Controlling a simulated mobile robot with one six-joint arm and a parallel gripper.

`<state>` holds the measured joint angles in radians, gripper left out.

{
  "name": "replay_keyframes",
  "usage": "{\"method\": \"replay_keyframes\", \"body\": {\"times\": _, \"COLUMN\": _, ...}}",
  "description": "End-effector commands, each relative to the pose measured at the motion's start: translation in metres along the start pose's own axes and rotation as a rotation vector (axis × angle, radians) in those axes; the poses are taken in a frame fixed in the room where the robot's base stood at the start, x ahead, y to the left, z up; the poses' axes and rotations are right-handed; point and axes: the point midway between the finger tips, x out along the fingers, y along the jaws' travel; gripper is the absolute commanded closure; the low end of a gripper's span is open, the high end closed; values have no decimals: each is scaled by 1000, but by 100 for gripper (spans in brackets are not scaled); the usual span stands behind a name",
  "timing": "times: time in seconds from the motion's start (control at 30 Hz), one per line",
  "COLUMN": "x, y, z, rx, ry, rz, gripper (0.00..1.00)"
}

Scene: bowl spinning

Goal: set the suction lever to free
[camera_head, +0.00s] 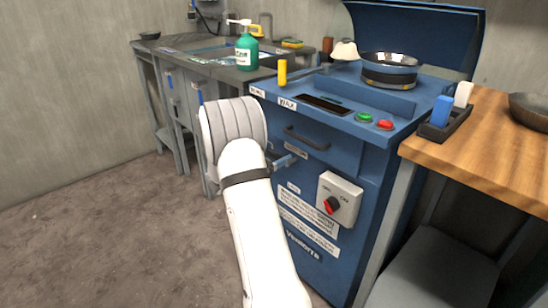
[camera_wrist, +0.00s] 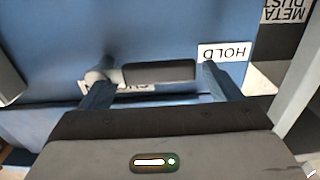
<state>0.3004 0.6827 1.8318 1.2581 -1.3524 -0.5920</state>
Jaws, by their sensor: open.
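The suction lever (camera_wrist: 158,71) is a dark grey bar on the blue machine front, lying level in the wrist view, with a round grey pivot at its left end. Its free end points right to an upside-down HOLD label (camera_wrist: 223,51). Another label (camera_wrist: 140,87), partly covered, lies below the lever. My gripper (camera_wrist: 155,76) is open, one finger at the pivot and the other beyond the free end. I cannot tell whether either finger touches. In the head view my arm hides most of the lever area; a small label (camera_head: 293,188), too small to read, shows beside it.
The blue machine (camera_head: 335,150) has a drawer handle (camera_head: 306,138) above the lever and a switch box with a red knob (camera_head: 339,199) to the right. A wooden table (camera_head: 490,140) stands at right, a sink bench (camera_head: 205,64) at left. Floor is clear at left.

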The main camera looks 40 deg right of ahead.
Motion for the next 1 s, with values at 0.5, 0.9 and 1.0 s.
{"method": "replay_keyframes", "body": {"times": 0.5, "x": 5, "y": 0, "z": 0, "rx": 0, "ry": -1, "rz": 0, "gripper": 31}}
{"method": "replay_keyframes", "body": {"times": 0.9, "x": 5, "y": 1, "z": 0, "rx": 0, "ry": -1, "rz": 1, "gripper": 64}}
{"method": "replay_keyframes", "body": {"times": 1.0, "x": 5, "y": 1, "z": 0, "rx": 0, "ry": -1, "rz": 1, "gripper": 72}}
